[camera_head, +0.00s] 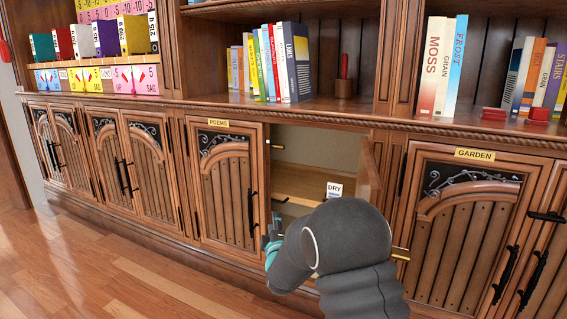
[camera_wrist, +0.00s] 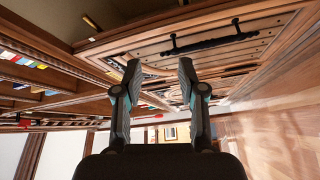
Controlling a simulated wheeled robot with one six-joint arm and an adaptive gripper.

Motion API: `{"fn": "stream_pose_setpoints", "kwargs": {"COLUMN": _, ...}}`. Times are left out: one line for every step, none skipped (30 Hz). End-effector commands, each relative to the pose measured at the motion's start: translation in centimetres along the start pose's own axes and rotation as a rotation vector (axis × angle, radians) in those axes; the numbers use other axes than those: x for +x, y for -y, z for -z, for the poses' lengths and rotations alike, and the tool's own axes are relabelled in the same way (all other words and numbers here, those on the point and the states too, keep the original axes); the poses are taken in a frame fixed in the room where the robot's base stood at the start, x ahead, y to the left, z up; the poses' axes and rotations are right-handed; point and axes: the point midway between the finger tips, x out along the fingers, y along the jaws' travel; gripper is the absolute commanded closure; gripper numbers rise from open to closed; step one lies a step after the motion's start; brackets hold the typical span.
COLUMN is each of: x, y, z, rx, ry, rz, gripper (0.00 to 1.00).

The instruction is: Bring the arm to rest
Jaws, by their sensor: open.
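My arm reaches in from the bottom of the head view. My gripper (camera_head: 272,243) is in front of the lower cabinets, beside the open compartment between the POEMS door (camera_head: 222,185) and the GARDEN door (camera_head: 468,230). In the wrist view my gripper (camera_wrist: 160,85) shows both fingers spread apart with nothing between them. Beyond them is a wooden cabinet door with a black handle (camera_wrist: 207,42). The wrist view is strongly tilted. In the head view my arm hides part of the open compartment and most of the fingers.
The open door (camera_head: 370,178) of the middle compartment stands outward close to my arm. A DRY label (camera_head: 334,190) shows in that compartment. Books (camera_head: 293,65) stand on the shelf above. Wooden floor (camera_head: 90,270) is clear at the left.

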Motion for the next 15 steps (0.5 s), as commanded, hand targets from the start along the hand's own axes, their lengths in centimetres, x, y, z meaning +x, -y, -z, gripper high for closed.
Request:
{"fn": "stream_pose_setpoints", "kwargs": {"x": -0.5, "y": 1.8, "z": -0.2, "rx": 0.057, "ry": 0.007, "rz": 0.078, "gripper": 0.6}}
{"fn": "stream_pose_setpoints", "kwargs": {"x": -0.9, "y": 2.8, "z": -0.2, "rx": 0.1, "ry": 0.014, "rz": 0.131, "gripper": 0.6}}
{"fn": "stream_pose_setpoints", "kwargs": {"x": -1.6, "y": 4.0, "z": -0.3, "rx": 0.16, "ry": 0.028, "rz": 0.202, "gripper": 0.6}}
{"fn": "stream_pose_setpoints", "kwargs": {"x": -2.2, "y": 4.8, "z": -0.4, "rx": 0.206, "ry": 0.043, "rz": 0.255, "gripper": 0.6}}
{"fn": "stream_pose_setpoints", "kwargs": {"x": -2.8, "y": 5.4, "z": -0.5, "rx": 0.249, "ry": 0.059, "rz": 0.305, "gripper": 0.6}}
{"fn": "stream_pose_setpoints", "kwargs": {"x": -3.8, "y": 6.1, "z": -0.7, "rx": 0.307, "ry": 0.085, "rz": 0.371, "gripper": 0.6}}
{"fn": "stream_pose_setpoints", "kwargs": {"x": -4.5, "y": 6.5, "z": -0.8, "rx": 0.349, "ry": 0.108, "rz": 0.418, "gripper": 0.6}}
{"fn": "stream_pose_setpoints", "kwargs": {"x": -5.4, "y": 6.8, "z": -1.0, "rx": 0.391, "ry": 0.133, "rz": 0.463, "gripper": 0.6}}
{"fn": "stream_pose_setpoints", "kwargs": {"x": -6.6, "y": 7.0, "z": -1.2, "rx": 0.445, "ry": 0.169, "rz": 0.52, "gripper": 0.6}}
{"fn": "stream_pose_setpoints", "kwargs": {"x": -7.6, "y": 7.1, "z": -1.4, "rx": 0.483, "ry": 0.199, "rz": 0.562, "gripper": 0.6}}
{"fn": "stream_pose_setpoints", "kwargs": {"x": -8.6, "y": 7.1, "z": -1.6, "rx": 0.521, "ry": 0.23, "rz": 0.602, "gripper": 0.6}}
{"fn": "stream_pose_setpoints", "kwargs": {"x": -10.0, "y": 6.9, "z": -1.8, "rx": 0.571, "ry": 0.275, "rz": 0.65, "gripper": 0.6}}
{"fn": "stream_pose_setpoints", "kwargs": {"x": -11.2, "y": 6.7, "z": -2.1, "rx": 0.607, "ry": 0.312, "rz": 0.685, "gripper": 0.6}}
{"fn": "stream_pose_setpoints", "kwargs": {"x": -12.4, "y": 6.5, "z": -2.3, "rx": 0.641, "ry": 0.35, "rz": 0.719, "gripper": 0.6}}
{"fn": "stream_pose_setpoints", "kwargs": {"x": -14.0, "y": 6.0, "z": -2.7, "rx": 0.686, "ry": 0.403, "rz": 0.759, "gripper": 0.6}}
